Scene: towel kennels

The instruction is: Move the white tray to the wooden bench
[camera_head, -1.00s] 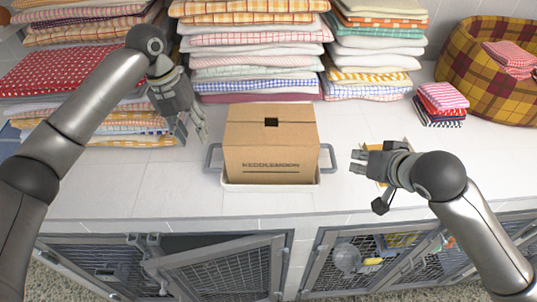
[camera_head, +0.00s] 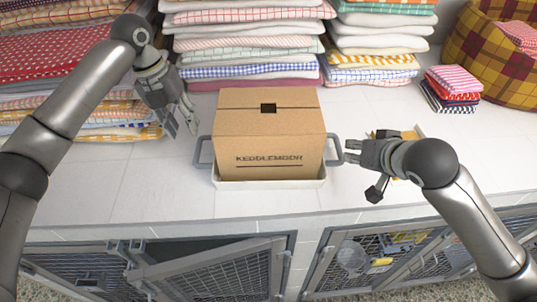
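The white tray (camera_head: 228,184) stands on the pale tiled counter, with a grey handle at each end. A cardboard box (camera_head: 268,140) marked KEDDLEMOOR fills most of it and hides its floor. My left gripper (camera_head: 181,124) is open and empty, above and behind the left handle (camera_head: 203,152), apart from it. My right gripper (camera_head: 358,168) is open, with its fingers pointing left close beside the right handle (camera_head: 335,150). I cannot tell whether they touch. I cannot make out a wooden bench in this view.
Tall stacks of folded towels (camera_head: 250,50) line the back of the counter (camera_head: 110,185). A small towel pile (camera_head: 452,88) and a plaid basket (camera_head: 495,60) stand at the right. A small tan item (camera_head: 384,134) lies partly behind my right gripper. Mesh kennel doors (camera_head: 210,275) are below the counter edge.

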